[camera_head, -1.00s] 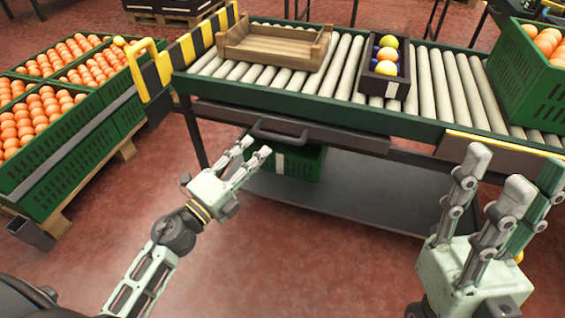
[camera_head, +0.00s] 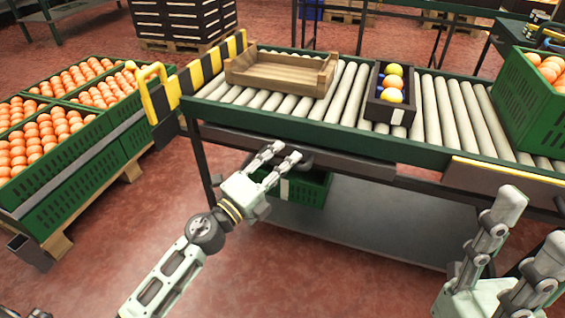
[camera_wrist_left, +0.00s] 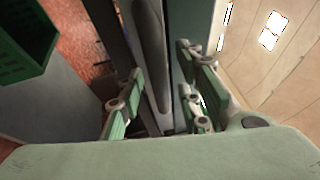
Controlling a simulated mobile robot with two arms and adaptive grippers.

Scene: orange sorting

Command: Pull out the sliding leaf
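The sliding leaf (camera_head: 355,167) is a dark grey panel under the front edge of the roller conveyor. Its dark bar handle (camera_head: 322,159) is partly hidden by my left gripper (camera_head: 287,153). That gripper is at the handle with its two fingers apart. In the left wrist view a dark bar (camera_wrist_left: 151,55) runs between the spread fingers of my left gripper (camera_wrist_left: 160,85). I cannot tell whether the fingers touch it. My right gripper (camera_head: 532,222) is open and empty at the lower right, away from the leaf.
A wooden tray (camera_head: 283,83) and a dark box (camera_head: 375,108) with colored balls stand on the conveyor (camera_head: 440,115). A green crate (camera_head: 310,190) sits below the leaf, above a grey shelf (camera_head: 390,225). Orange-filled green crates (camera_head: 75,170) stand at left.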

